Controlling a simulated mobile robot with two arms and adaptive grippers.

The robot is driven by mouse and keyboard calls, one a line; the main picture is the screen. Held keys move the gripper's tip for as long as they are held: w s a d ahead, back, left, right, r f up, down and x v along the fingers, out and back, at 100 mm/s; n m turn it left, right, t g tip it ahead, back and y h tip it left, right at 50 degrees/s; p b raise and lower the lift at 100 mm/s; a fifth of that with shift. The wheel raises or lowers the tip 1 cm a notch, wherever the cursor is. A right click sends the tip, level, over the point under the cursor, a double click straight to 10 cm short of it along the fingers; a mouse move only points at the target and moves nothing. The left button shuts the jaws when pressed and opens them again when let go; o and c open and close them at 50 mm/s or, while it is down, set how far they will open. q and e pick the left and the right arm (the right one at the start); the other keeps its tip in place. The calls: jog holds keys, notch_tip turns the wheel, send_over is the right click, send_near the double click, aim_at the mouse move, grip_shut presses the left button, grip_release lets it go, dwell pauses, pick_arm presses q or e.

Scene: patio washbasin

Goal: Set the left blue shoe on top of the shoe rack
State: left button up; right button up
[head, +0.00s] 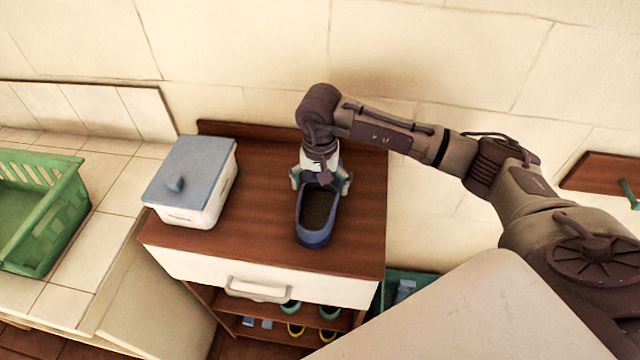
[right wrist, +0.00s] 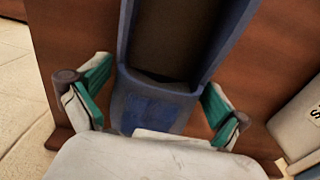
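The blue shoe (head: 314,238) sits upright on the brown wooden top of the shoe rack (head: 265,225), its dark opening facing up. My right gripper (head: 320,182) is above the shoe's far end, with one finger on each side. In the right wrist view, the shoe (right wrist: 150,107) runs between the two green-padded fingers (right wrist: 155,105). The fingers are spread, and a narrow gap seems to show on each side of the shoe. Part of the shoe's far end is hidden under the gripper. My left gripper is not in view.
A white box with a blue-grey lid (head: 190,180) stands left of the shoe on the rack top. A green basket (head: 45,215) is on the tiled counter at left. The rack has a drawer handle (head: 258,290) and several shoes below. A wall stands close behind.

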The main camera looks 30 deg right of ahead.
jog(key=shift+r, duration=0.1)
jog(key=shift+w+r, duration=0.1)
jog(key=shift+r, duration=0.1)
notch_tip(320, 180, up, 11)
jog(key=b, duration=0.3)
jog(key=shift+f, duration=0.2)
jog(key=shift+r, duration=0.5)
